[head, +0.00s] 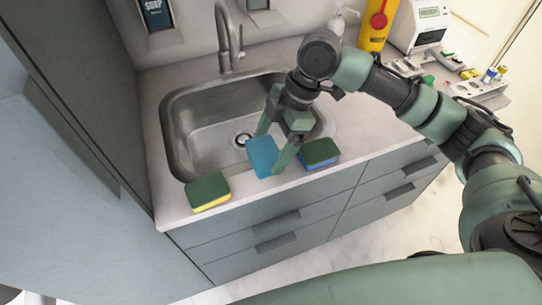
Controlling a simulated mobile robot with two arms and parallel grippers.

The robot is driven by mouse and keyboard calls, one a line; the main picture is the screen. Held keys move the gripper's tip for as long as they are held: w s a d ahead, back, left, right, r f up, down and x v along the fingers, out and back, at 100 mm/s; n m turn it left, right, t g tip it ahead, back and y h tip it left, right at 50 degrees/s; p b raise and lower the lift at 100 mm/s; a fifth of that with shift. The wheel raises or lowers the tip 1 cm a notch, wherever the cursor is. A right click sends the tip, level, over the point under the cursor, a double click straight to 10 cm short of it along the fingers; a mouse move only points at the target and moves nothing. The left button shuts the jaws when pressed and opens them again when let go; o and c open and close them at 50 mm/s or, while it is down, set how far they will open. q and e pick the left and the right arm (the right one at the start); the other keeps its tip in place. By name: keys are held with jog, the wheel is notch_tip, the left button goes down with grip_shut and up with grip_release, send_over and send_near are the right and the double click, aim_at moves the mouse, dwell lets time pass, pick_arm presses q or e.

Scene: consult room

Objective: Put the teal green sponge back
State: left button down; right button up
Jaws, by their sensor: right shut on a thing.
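My right gripper (270,152) is shut on a teal-blue sponge (262,157) and holds it near the front rim of the sink, fingers pointing down. Its broad face is toward me; I cannot tell whether it touches the counter. A sponge with a dark green top and blue lower layer (320,154) lies on the counter just right of the gripper. A sponge with a green top and yellow lower layer (208,192) lies on the counter's front left corner. My left gripper is not in view.
The steel sink (205,135) is empty, with a faucet (230,45) behind it. A soap dispenser (157,14) hangs on the wall. A yellow container (377,22), a white device (418,22) and small items stand at the back right. The counter between the two lying sponges is clear.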

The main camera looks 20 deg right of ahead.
aim_at(271, 158)
jog(key=shift+f, duration=2.5)
jog(key=shift+f, duration=0.1)
jog(key=shift+f, duration=0.25)
jog(key=o, duration=1)
jog(key=shift+o, duration=0.2)
jog(key=shift+w+r, duration=0.1)
jog(key=shift+r, duration=0.4)
jog(key=b+v, duration=0.1)
jog(key=v, duration=1)
jog(key=shift+d+r, duration=0.25)
jog(key=shift+r, duration=0.1)
